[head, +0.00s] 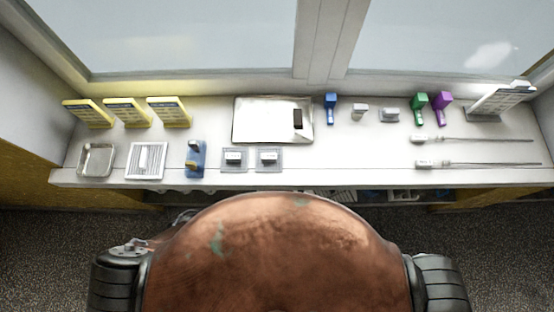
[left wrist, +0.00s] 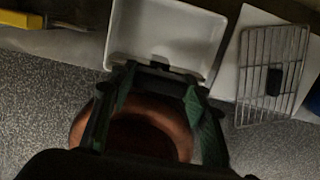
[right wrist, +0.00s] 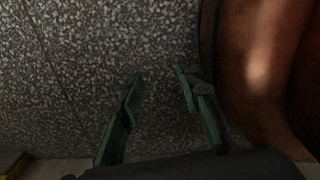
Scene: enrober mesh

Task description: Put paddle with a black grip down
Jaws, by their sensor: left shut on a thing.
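My left gripper (left wrist: 160,75) shows in the left wrist view, its green fingers closed on a small dark piece between the tips. This looks like the black grip of the paddle (left wrist: 160,67); the rest of the paddle cannot be made out clearly. A pale rimmed tray (left wrist: 165,28) lies right beyond the fingertips; I cannot tell whether the held piece touches it. My right gripper (right wrist: 157,82) is open and empty above the speckled floor in the right wrist view. Neither gripper shows in the head view.
A wire rack (left wrist: 256,62) with a black block (left wrist: 274,81) lies right of the tray. The counter (head: 345,178) holds a large metal tray (head: 262,112), yellow signs (head: 128,112), a small tray (head: 97,147), a white rack (head: 147,160) and two thin rods (head: 490,139). Bare counter lies right of centre.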

